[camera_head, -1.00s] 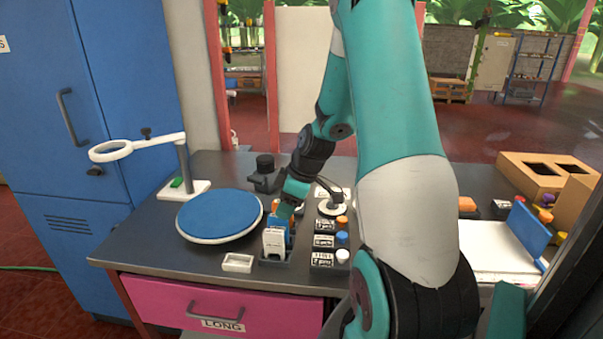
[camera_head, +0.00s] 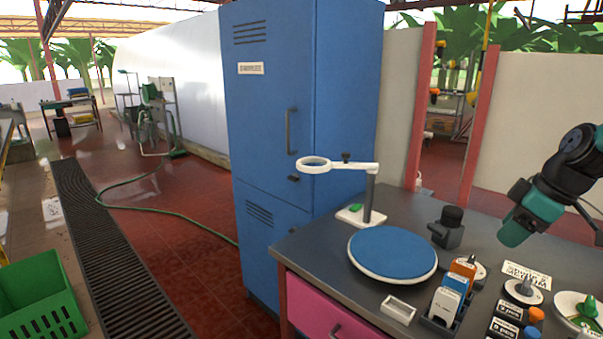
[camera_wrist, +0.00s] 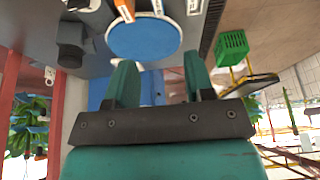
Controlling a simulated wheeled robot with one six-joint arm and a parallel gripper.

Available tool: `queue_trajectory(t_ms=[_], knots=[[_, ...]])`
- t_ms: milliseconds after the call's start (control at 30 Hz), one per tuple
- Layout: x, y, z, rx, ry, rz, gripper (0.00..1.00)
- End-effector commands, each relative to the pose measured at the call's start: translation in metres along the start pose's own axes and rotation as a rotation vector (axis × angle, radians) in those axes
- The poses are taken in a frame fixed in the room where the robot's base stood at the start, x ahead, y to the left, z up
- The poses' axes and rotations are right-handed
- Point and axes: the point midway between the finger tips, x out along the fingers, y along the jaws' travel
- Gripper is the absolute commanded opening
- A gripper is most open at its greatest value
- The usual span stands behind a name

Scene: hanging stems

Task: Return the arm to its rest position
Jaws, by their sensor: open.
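My gripper (camera_head: 515,232) shows at the right of the head view, raised above the workbench (camera_head: 318,243) and pointing down and to the left. In the wrist view its two teal fingers (camera_wrist: 160,84) are spread apart with nothing between them. The gripper is clear of the holder with upright orange, blue and white packets (camera_head: 453,290), which stands on the bench below and to its left. Most of my arm is outside the head view.
A round blue pad (camera_head: 393,252), a white ring on a stand (camera_head: 314,164) and a dark device (camera_head: 447,228) occupy the bench. A tall blue cabinet (camera_head: 268,120) stands behind its left end. Open floor with a green hose (camera_head: 150,208) and a green crate (camera_head: 38,300) lies left.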

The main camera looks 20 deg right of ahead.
Motion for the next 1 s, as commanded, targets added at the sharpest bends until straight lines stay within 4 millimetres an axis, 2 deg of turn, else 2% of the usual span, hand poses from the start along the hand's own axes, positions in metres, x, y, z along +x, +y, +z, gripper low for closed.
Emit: queue_trajectory(t_ms=[67, 167, 233, 333, 400, 500, 600, 700, 800, 1000], knots=[[0.003, -0.016, -0.018, -0.012, -0.001, -0.018, 0.49], [0.011, -0.056, -0.053, -0.024, -0.009, -0.063, 0.49], [0.016, -0.098, -0.079, -0.028, -0.021, -0.105, 0.49], [0.02, -0.165, -0.105, -0.033, -0.046, -0.162, 0.49], [0.021, -0.212, -0.113, -0.035, -0.069, -0.199, 0.49], [0.018, -0.273, -0.112, -0.036, -0.105, -0.244, 0.49], [0.014, -0.32, -0.101, -0.036, -0.141, -0.277, 0.49], [0.009, -0.35, -0.089, -0.035, -0.168, -0.297, 0.49], [0.007, -0.366, -0.08, -0.031, -0.185, -0.308, 0.49], [0.006, -0.372, -0.076, -0.024, -0.194, -0.312, 0.49]])
